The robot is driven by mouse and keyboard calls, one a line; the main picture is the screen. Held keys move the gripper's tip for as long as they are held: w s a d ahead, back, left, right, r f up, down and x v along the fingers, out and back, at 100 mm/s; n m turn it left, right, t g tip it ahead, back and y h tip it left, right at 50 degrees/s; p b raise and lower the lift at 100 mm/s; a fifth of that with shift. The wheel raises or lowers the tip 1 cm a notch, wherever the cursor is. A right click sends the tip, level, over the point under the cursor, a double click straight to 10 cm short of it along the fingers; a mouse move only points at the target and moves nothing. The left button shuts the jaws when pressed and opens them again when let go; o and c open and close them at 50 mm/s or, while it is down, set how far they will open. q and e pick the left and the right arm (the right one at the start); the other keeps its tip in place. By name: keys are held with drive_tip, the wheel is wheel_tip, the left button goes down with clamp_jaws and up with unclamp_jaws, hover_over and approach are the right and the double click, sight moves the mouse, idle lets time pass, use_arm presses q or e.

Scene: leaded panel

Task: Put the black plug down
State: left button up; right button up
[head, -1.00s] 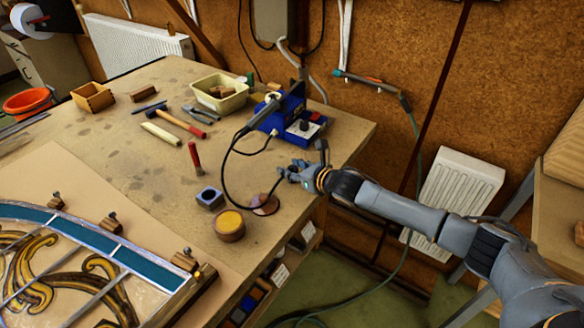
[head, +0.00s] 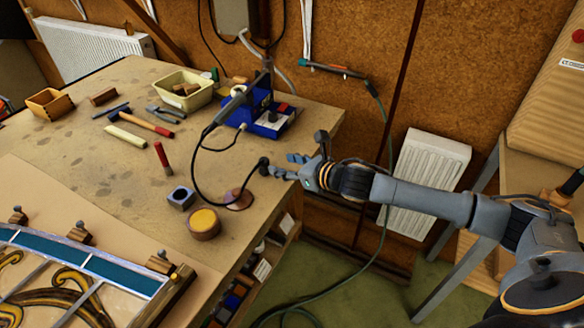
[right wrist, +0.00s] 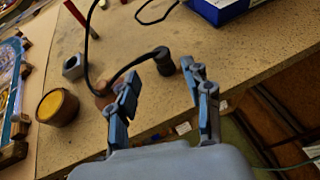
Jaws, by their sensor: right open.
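The black plug (head: 263,166) is at the end of a black cable, at the right edge of the workbench in the head view. It also shows in the right wrist view (right wrist: 164,62), just beyond and between the fingertips, apart from both. It appears to rest on the bench top near the edge. My right gripper (head: 294,167) is open and empty, just right of the plug, over the bench edge. In the right wrist view its two fingers (right wrist: 160,95) are spread wide. My left gripper is not in view.
The cable loops beside a blue soldering station (head: 262,122). A leaded panel (head: 90,265) fills the front left. Open floor lies right of the bench.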

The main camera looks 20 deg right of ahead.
drive_tip(key=shift+v, duration=1.1)
